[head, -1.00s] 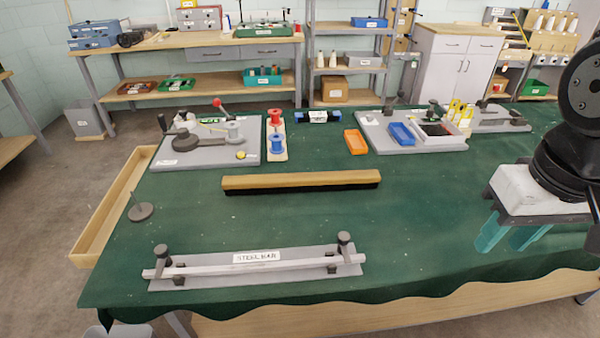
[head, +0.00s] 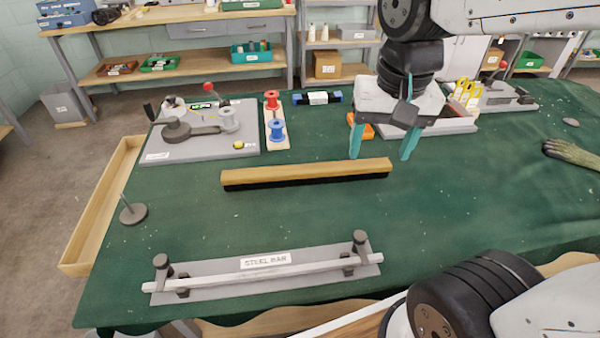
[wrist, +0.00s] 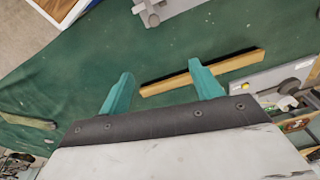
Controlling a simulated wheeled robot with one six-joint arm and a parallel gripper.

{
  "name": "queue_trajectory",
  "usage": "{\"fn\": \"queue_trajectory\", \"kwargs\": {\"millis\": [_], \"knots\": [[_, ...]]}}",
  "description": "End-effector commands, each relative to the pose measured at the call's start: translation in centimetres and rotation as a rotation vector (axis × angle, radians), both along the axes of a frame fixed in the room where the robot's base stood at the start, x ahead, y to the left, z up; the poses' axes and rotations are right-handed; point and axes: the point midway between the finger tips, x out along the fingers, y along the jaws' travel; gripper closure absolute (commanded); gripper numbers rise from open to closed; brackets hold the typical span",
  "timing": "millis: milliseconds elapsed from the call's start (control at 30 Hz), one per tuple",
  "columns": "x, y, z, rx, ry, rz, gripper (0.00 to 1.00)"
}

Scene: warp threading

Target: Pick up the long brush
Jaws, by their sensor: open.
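The long brush (head: 305,171) lies on the green-covered table, with a wooden back on top and dark bristles below. It runs left to right near the middle of the head view. My gripper (head: 382,157) is open and empty, its two teal fingers pointing down near the brush's right end. In the wrist view, the brush (wrist: 200,73) lies beyond the fingers of my gripper (wrist: 162,85), and its near edge is partly hidden by the right finger.
A steel bar (head: 215,276) rests on a stand in front of the brush. A winding board (head: 160,155) and spool rack (head: 276,140) stand behind it. A wooden trough (head: 100,205) lines the left edge. A greenish hand-like object (head: 572,153) lies at right.

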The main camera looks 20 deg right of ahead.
Motion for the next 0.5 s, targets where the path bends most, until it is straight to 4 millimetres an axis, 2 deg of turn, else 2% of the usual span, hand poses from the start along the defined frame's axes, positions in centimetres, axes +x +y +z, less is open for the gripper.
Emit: {"fn": "queue_trajectory", "kwargs": {"millis": [33, 100, 267, 400, 500], "knots": [[2.1, 0.2, -0.6, 0.008, 0.018, -0.093, 0.35], [5.0, 0.4, -1.6, 0.02, 0.029, -0.246, 0.35], [11.4, 1.0, -4.7, 0.041, 0.047, -0.599, 0.35], [16.5, 1.5, -8.6, 0.054, 0.062, -0.902, 0.35], [19.4, 1.9, -11.7, 0.059, 0.07, -1.094, 0.35]]}}
